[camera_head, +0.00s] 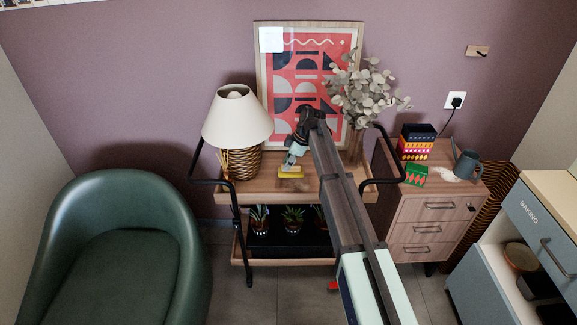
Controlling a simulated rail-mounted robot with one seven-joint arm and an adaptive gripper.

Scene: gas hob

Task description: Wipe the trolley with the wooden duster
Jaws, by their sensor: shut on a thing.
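The trolley (222,190) has a light wooden top shelf, a lower shelf and black bent handles. It stands against the purple wall. My arm reaches over it from the front right. My gripper (292,163) points down over the middle of the top shelf and is shut on the wooden duster (291,172), which shows as a small yellowish block. The duster is at the shelf surface; I cannot tell whether it touches. A faint darker patch (291,186) shows on the wood just in front of the duster.
On the trolley top, a lamp (237,118) stands left, a framed picture (265,85) leans behind, and a vase of leaves (366,90) stands right. Small potted plants (293,218) sit below. A green armchair (125,240) is left; a drawer cabinet (433,220) is right.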

